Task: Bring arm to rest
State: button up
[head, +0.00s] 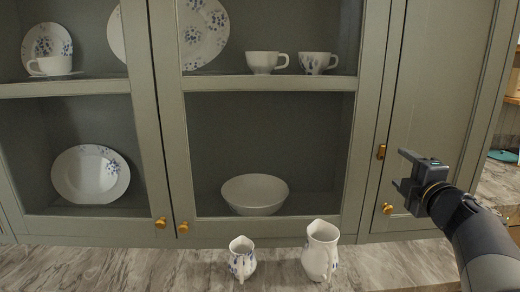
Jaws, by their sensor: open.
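My gripper (404,171) is at the right of the head view, in front of the grey-green cabinet's right door. Its two dark jaws are apart and nothing shows between them. My arm reaches up to it from the lower right corner. The gripper is above the marble counter, to the right of and higher than two white pitchers with blue decoration.
A small pitcher (242,258) and a taller pitcher (320,251) stand on the counter (140,269). A white bowl (255,193) and a patterned plate (91,174) are in the cabinet (162,150). Cups (267,62) and plates fill the upper shelf. The counter's left is clear.

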aim_at(384, 152)
jog(key=w, duration=0.8)
jog(key=shift+w+a+p, duration=0.15)
jog(key=shift+p, duration=0.15)
jog(key=shift+w+r+m+p, duration=0.15)
jog(key=shift+w+m+p, duration=0.15)
jog(key=shift+m+p, duration=0.1)
jog(key=shift+s+m+p, duration=0.15)
jog(key=shift+m+p, duration=0.4)
jog(key=shift+m, duration=0.55)
jog(key=shift+d+f+m+p, duration=0.25)
jog(key=shift+m+p, duration=1.1)
jog(key=shift+m, duration=1.2)
jog(key=shift+d+f+m+p, duration=0.2)
jog(key=shift+m+p, duration=1.1)
jog(key=shift+m, duration=1.2)
jog(key=shift+d+f+m+p, duration=0.15)
jog(key=shift+f+m+p, duration=0.15)
jog(key=shift+m+p, duration=1.65)
jog(key=shift+m+b, duration=0.6)
